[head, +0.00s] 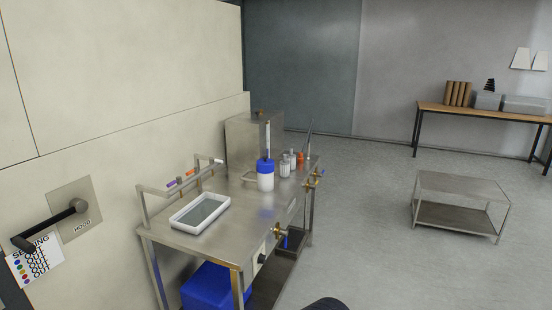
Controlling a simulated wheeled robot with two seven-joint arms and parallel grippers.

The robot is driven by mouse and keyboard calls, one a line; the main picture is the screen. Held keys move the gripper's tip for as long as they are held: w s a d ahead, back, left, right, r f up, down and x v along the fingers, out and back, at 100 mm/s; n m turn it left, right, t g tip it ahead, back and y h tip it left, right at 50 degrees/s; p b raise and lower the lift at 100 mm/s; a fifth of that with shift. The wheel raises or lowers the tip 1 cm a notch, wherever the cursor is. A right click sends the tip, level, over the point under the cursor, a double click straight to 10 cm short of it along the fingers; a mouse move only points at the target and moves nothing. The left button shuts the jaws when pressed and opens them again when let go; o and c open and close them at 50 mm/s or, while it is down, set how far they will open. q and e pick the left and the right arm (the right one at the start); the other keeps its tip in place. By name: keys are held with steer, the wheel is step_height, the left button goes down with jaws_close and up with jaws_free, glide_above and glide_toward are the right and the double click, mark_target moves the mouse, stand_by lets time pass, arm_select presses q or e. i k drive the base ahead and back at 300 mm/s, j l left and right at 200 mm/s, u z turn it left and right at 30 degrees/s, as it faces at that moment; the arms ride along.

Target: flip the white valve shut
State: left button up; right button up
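A steel bench (250,206) stands against the pale wall. A raised pipe rail (160,191) runs along its wall side, with small coloured handles on it: a purple one (172,184), an orange one (190,173) and a white one (216,160) at the far end. The white one looks like the white valve's handle; it is too small to tell whether it is open or shut. Brass valves also sit on the bench's front edge, a near one (279,231) with a blue part below it and a far one (313,180). Neither gripper is in view.
A blue bin (206,286) sits below. A wall lever (52,222) is near left. A low table (460,184) stands right; floor between is clear.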

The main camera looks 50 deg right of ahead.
mark_target(212, 160)
steer(key=z, duration=1.2)
steer(key=i+l+u, duration=0.1)
steer(key=i+l, duration=0.5)
steer(key=i+l+u, duration=0.15)
steer(key=i+l, duration=0.15)
steer(key=l, duration=0.15)
steer(key=i+l+u, duration=0.1)
steer(key=i+l, duration=0.15)
steer(key=l, duration=0.15)
steer(key=i+l, duration=0.25)
steer(key=l, duration=0.15)
steer(key=i+l+u, duration=0.15)
steer(key=i+l, duration=0.15)
steer(key=i+l+u, duration=0.1)
steer(key=l, duration=0.45)
steer(key=i, duration=0.1)
